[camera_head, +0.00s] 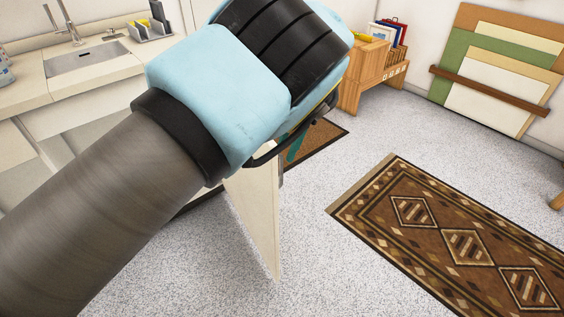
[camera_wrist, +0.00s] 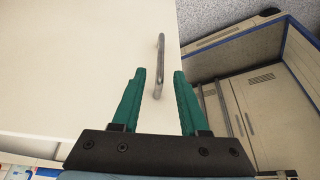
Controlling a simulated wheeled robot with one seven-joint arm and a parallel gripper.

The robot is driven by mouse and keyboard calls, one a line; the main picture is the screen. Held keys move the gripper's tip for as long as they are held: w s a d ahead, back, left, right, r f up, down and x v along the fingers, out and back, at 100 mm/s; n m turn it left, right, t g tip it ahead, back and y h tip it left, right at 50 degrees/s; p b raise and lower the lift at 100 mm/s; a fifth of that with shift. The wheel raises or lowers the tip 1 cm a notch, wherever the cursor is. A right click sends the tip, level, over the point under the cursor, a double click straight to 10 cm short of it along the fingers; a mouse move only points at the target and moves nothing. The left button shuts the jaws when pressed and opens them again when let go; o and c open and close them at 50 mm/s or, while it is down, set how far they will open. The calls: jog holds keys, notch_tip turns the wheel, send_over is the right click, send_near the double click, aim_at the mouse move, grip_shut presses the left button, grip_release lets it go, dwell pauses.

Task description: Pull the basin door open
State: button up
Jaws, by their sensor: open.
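The basin (camera_head: 95,57) is set in a cream counter at the upper left of the head view. A cream door panel (camera_head: 262,215) stands out from the cabinet below it, swung open and seen nearly edge-on. In the wrist view the door (camera_wrist: 80,65) fills the left side, with a metal bar handle (camera_wrist: 160,50) near its right edge. My gripper (camera_wrist: 160,72) is open, its teal fingers on either side of the handle in the picture. I cannot tell whether they touch it. In the head view, my arm hides most of the gripper, the handle and part of the door.
A patterned brown rug (camera_head: 455,235) lies on the speckled floor at the right. A smaller mat (camera_head: 325,138) lies behind the gripper. Floor around the door's free edge is clear.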

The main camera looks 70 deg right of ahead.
jog(key=v, duration=0.5)
jog(key=shift+r, duration=0.1)
jog(key=shift+s+d, duration=0.1)
dwell(0.4)
